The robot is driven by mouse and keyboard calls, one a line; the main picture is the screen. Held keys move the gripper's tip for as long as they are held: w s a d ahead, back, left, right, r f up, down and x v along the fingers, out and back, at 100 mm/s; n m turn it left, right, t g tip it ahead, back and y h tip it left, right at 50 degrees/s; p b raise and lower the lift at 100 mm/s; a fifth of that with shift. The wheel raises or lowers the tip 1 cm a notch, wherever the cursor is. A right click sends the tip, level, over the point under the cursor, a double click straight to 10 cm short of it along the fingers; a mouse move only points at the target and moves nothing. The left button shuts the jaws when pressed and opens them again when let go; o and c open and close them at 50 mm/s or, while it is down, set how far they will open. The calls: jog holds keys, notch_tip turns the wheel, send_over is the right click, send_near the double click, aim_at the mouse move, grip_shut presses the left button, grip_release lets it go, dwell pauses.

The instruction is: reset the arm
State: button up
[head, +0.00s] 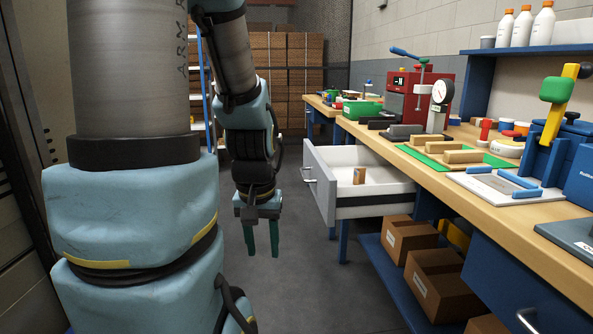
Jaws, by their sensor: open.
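My gripper (261,240) hangs pointing down over the floor, left of the open drawer. Its two teal fingers are apart, with nothing between them. My blue and grey arm (240,65) bends down to it from the top of the view. The white drawer (319,189) stands pulled out from the workbench, and a small brown block (359,176) stands inside it. The gripper touches nothing that I can see.
The wooden workbench (470,183) runs along the right with a red machine (401,95), wooden blocks on a green mat and a blue fixture. Cardboard boxes (440,283) sit on the shelf below. Stacked boxes (287,60) stand at the back. Floor under my gripper is clear.

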notch_tip(320, 180, up, 16)
jog(key=p, duration=1.4)
jog(key=shift+f, duration=0.1)
